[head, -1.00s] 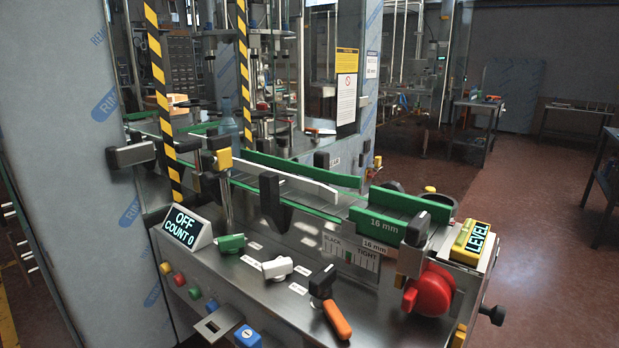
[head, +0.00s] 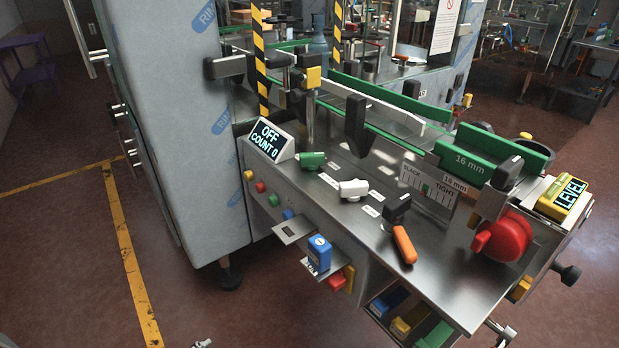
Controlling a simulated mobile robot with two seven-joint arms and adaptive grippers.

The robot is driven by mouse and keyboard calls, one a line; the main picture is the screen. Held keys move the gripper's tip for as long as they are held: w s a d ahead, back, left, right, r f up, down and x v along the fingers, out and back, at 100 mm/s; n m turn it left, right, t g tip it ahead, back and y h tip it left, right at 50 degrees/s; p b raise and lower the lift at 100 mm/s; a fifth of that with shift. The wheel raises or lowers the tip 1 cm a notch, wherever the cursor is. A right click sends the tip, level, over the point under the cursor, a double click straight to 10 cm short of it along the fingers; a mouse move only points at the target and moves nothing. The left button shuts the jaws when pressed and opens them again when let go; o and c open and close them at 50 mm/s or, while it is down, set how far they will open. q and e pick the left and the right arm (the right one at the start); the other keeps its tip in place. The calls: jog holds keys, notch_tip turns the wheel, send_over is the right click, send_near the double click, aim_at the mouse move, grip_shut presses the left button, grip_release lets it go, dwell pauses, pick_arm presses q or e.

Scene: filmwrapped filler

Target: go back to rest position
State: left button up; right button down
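No part of either gripper can be made out for certain in the head view. Small metallic pieces show at the bottom edge, one at the left of centre and one at the right, but they are too cut off to identify. The machine's steel bench (head: 345,235) fills the middle. It carries a display (head: 269,140) reading OFF and COUNT 0, a green knob (head: 312,160), a white knob (head: 353,189), an orange-handled lever (head: 403,243) and a red knob (head: 503,236). A yellow LEVEL block (head: 563,197) is at its right end.
A blue box (head: 319,252) sits on a small ledge at the bench front. Coloured blocks (head: 411,318) lie in a bin below. A grey cabinet (head: 185,130) stands left. Floor with a yellow line (head: 130,260) is open further left.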

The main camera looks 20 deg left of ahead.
pick_arm(q)
jog(key=d+f+n+t+h+p, duration=0.2)
jog(key=d+t+h+p, duration=0.1)
jog(key=d, duration=0.7)
jog(key=shift+w+f+n+h, duration=0.3)
jog(key=shift+f+n+h, duration=0.1)
jog(key=shift+h, duration=0.3)
pick_arm(e)
jog(key=shift+s+a+r, duration=0.4)
jog(key=shift+s+r, duration=0.2)
jog(key=shift+r, duration=0.25)
jog(key=shift+w+r, duration=0.2)
jog(key=shift+r, duration=0.05)
